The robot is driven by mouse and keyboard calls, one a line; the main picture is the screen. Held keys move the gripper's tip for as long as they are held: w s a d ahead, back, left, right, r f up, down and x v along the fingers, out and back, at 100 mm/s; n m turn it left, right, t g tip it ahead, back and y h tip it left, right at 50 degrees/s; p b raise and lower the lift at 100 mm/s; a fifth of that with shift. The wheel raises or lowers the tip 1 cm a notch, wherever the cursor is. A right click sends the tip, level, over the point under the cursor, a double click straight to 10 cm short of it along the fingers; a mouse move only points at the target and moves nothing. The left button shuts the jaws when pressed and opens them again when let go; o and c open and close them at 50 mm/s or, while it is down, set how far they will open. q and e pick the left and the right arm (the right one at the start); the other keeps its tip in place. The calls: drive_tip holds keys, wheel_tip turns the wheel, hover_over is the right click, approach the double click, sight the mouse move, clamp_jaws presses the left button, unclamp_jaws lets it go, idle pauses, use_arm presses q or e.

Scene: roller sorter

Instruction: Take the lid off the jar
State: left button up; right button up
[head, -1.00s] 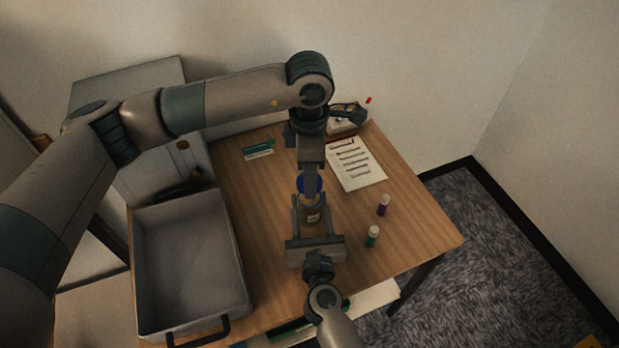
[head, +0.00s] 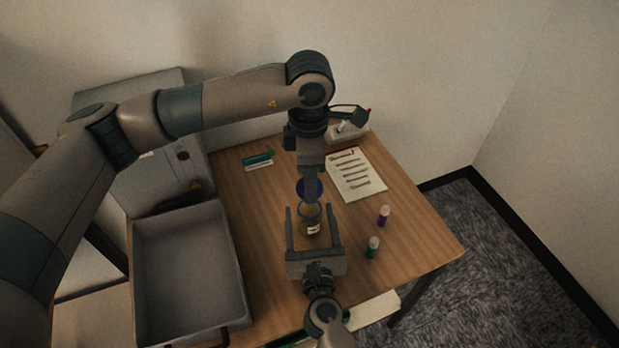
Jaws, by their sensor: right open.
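The jar (head: 313,229) is a small see-through jar with a pale label, upright on the wooden table. My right gripper (head: 312,212) comes in from the front and is open, with one finger on each side of the jar, apart from it. The blue lid (head: 302,188) is behind the jar's top in the head view, with a gap between them. My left gripper (head: 311,194) points down over the lid and appears shut on it, holding it off the jar. Its finger hides the middle of the lid.
A grey tray (head: 238,270) stands at the left. A printed sheet (head: 357,178) and a green-and-white box (head: 258,161) lie farther back. The table's right side is mostly clear.

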sight(310, 217)
use_arm(q)
wheel_tip(310, 217, down, 3)
drive_tip(key=b, duration=0.3)
use_arm(e)
drive_tip(key=s, duration=0.7)
drive_tip(key=s+d, duration=0.1)
drive_tip(key=s, duration=0.2)
drive_tip(key=shift+s+d+f, duration=0.1)
drive_tip(key=shift+s+f, duration=0.05)
drive_tip(key=shift+s, duration=0.1)
use_arm(q)
drive_tip(key=shift+f, duration=0.1)
use_arm(e)
drive_tip(key=shift+s, duration=0.6)
drive_tip(key=shift+r, duration=0.25)
